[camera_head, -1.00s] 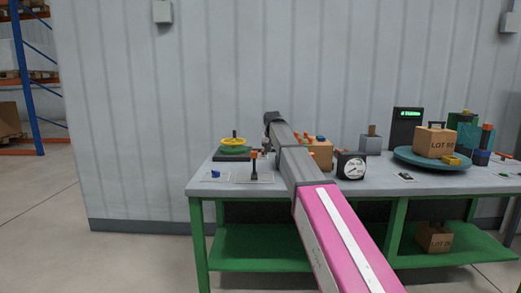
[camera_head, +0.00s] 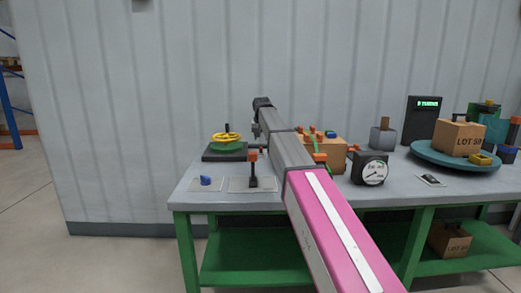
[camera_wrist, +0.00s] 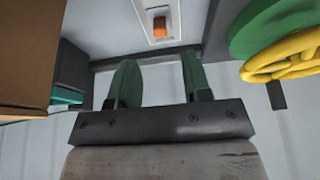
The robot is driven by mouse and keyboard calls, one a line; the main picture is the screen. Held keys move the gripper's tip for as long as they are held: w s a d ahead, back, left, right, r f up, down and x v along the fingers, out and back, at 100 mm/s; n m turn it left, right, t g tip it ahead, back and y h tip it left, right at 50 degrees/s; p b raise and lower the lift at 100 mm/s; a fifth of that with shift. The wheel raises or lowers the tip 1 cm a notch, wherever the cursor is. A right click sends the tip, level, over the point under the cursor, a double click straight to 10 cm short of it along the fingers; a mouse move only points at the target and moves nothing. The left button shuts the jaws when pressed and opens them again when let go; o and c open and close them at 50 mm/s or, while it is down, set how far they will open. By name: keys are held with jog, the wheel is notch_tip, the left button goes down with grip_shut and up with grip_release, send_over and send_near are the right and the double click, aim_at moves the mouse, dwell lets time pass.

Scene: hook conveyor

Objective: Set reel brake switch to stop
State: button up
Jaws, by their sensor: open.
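A black lever with an orange tip (camera_head: 253,172) stands on a pale plate near the front left of the bench. In the wrist view, an orange piece (camera_wrist: 160,24) on a pale plate shows at the top, beyond my fingers. A small blue knob (camera_head: 206,181) sits on another plate to its left. No label is readable, so I cannot tell which one is the reel brake switch or its setting. My gripper (camera_wrist: 158,78) has two green fingers, spread apart with nothing between them. It is apart from the orange piece. My arm hides part of the bench.
A yellow handwheel on a green base (camera_head: 227,142) stands behind the plates, also at right in the wrist view (camera_wrist: 286,50). Right of my arm are a brown box with several levers (camera_head: 325,155), a round gauge (camera_head: 371,170) and a blue turntable (camera_head: 428,156) carrying a carton.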

aim_at(261, 149)
jog(key=x, duration=0.8)
jog(key=shift+w+f, duration=0.15)
jog(key=shift+f, duration=0.1)
grip_shut()
